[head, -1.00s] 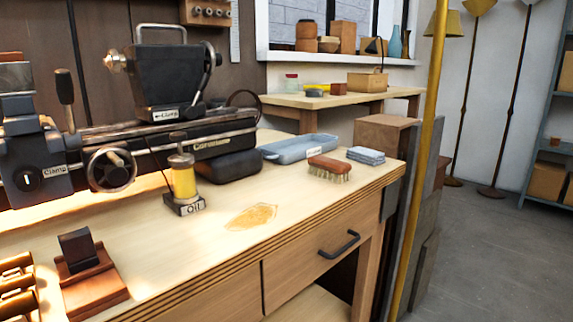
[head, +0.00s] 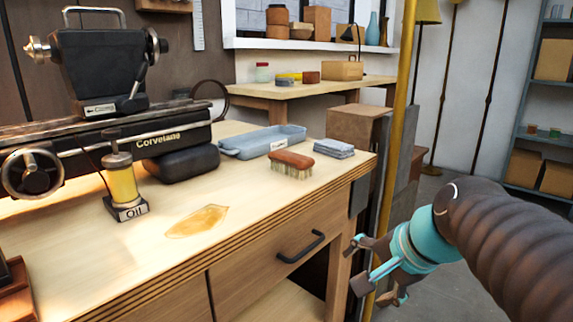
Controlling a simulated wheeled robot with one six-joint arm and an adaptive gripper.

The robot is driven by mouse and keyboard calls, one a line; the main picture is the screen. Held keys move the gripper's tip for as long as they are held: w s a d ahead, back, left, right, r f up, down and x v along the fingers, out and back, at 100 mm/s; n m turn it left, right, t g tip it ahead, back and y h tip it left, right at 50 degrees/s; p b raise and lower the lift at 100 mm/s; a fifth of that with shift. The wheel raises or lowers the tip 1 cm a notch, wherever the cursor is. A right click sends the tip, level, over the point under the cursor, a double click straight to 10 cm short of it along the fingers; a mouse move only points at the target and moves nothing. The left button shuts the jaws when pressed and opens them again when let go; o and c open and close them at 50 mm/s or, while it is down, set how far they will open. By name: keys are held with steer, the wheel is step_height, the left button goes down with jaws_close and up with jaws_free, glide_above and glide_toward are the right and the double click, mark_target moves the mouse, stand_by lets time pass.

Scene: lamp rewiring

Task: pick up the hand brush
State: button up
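The hand brush (head: 291,170) has a reddish-brown wooden back and pale bristles. It rests bristles down on the workbench (head: 255,215), near its right end, between a blue tray and folded grey-blue cloths. My gripper (head: 362,268) is at the lower right, in front of the bench's right end and below the level of the benchtop. Its fingers are spread apart with nothing seen between them. It is well apart from the brush, to the right and nearer to me.
The blue tray (head: 262,141) is behind the brush, and folded cloths (head: 334,148) lie to its right. An oil bottle (head: 122,185) and a lathe (head: 110,140) stand on the left. An oily stain (head: 197,221) marks the benchtop. A yellow pole (head: 397,140) rises beyond the bench's right end.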

steer(key=w+a+r+m+t+y, duration=0.1)
steer(key=w+a+r+m+y, duration=0.1)
steer(key=w+r+m, duration=0.3)
steer(key=w+a+r+m+y, duration=0.2)
steer(key=w+r+m, duration=0.15)
steer(key=w, duration=0.35)
steer(key=m+t+y, duration=0.1)
steer(key=m+y, duration=0.2)
steer(key=m, duration=0.4)
glide_toward(304, 158)
steer(key=shift+m+t, duration=0.25)
steer(key=shift+t, duration=0.05)
steer(key=x, duration=0.9)
steer(key=shift+s+f+b, duration=0.1)
steer(key=shift+s+b, duration=0.05)
steer(key=shift+b, duration=0.25)
steer(key=shift+s+x, duration=0.2)
steer(key=shift+x, duration=2.5)
steer(key=shift+a+f, duration=0.1)
steer(key=shift+f, duration=0.1)
steer(key=c, duration=1)
steer(key=shift+c, duration=0.2)
